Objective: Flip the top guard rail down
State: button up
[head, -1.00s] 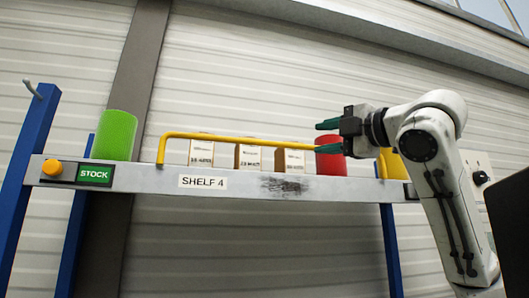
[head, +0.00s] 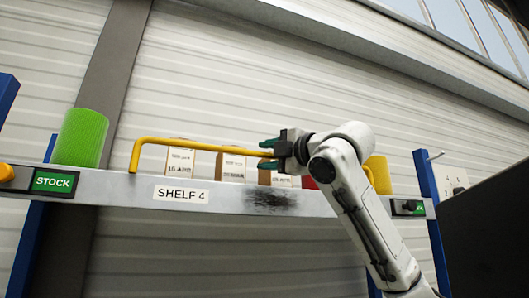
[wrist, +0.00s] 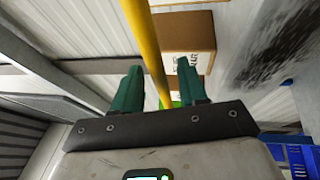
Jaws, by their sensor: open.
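The yellow guard rail (head: 200,146) stands raised along the front of the shelf (head: 110,188), its left end bent down to the shelf edge. Its right part passes behind my gripper and arm. My gripper (head: 267,154) is open near the right half of the rail, one green finger above the rail's height and one below. In the wrist view the rail (wrist: 142,40) runs between the two fingers of my gripper (wrist: 160,85), with space on both sides. I cannot tell whether a finger touches it.
Behind the rail stand cardboard boxes (head: 180,160), a green cylinder (head: 82,138) at left, a mostly hidden red cylinder (head: 309,183) and a yellow one (head: 379,174) at right. A STOCK sign (head: 54,182) and a SHELF 4 label (head: 181,194) are on the shelf front.

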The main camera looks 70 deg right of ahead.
jog(key=shift+w+d+r, duration=0.15)
jog(key=shift+w+d, duration=0.1)
jog(key=shift+w, duration=0.35)
jog(key=shift+c, duration=0.3)
grip_shut()
